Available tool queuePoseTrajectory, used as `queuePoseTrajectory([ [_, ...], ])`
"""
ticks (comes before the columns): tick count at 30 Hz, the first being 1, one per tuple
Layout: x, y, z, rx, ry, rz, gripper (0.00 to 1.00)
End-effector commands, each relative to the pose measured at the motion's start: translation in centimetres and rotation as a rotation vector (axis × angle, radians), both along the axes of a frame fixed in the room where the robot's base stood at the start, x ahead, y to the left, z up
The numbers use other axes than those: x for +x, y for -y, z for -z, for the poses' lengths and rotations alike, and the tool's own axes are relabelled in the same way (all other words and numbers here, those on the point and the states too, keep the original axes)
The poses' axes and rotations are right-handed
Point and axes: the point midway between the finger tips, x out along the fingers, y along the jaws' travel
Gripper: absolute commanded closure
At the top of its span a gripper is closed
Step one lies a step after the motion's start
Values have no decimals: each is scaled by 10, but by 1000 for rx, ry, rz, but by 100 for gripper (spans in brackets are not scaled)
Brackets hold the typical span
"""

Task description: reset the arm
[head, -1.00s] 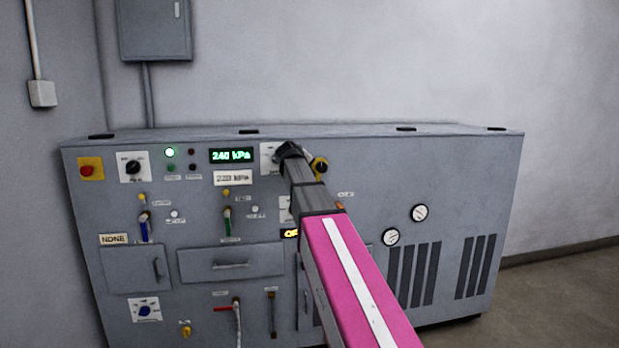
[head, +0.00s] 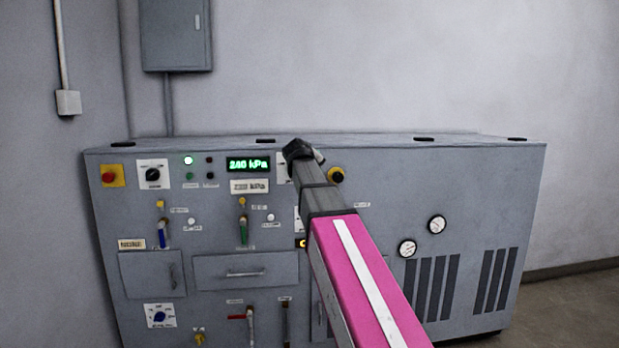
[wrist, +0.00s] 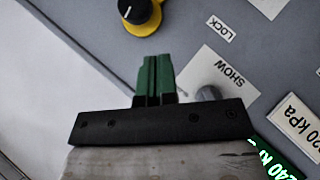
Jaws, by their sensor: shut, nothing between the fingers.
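My arm, pink with a white stripe, reaches up in front of the grey machine cabinet (head: 520,190) in the head view. Its dark end is near the top of the panel, just right of the green "240 kPa" display (head: 248,164). In the wrist view my gripper (wrist: 156,62) shows two green fingers pressed together with nothing between them. A plate labelled SHOW with a grey knob (wrist: 208,94) is just right of the fingers. A black and yellow knob (wrist: 138,14) is beyond the fingertips. Contact with the panel cannot be told.
The panel carries a red button (head: 109,176), a selector dial (head: 153,174), levers, drawers (head: 246,270) and round gauges (head: 437,224). A grey wall box (head: 176,35) hangs above left. The space above and to the right of the cabinet is clear.

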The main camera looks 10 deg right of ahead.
Motion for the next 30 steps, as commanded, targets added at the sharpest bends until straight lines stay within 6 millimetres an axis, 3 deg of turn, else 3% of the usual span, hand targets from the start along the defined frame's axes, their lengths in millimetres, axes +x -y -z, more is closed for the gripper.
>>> queuePoseTrajectory([
  [5,-7,0,44,45,-46,2,100],
  [14,-39,-1,183,209,-200,26,100],
  [21,-81,-4,285,346,-329,62,100],
  [30,-151,-11,397,517,-488,132,100],
])
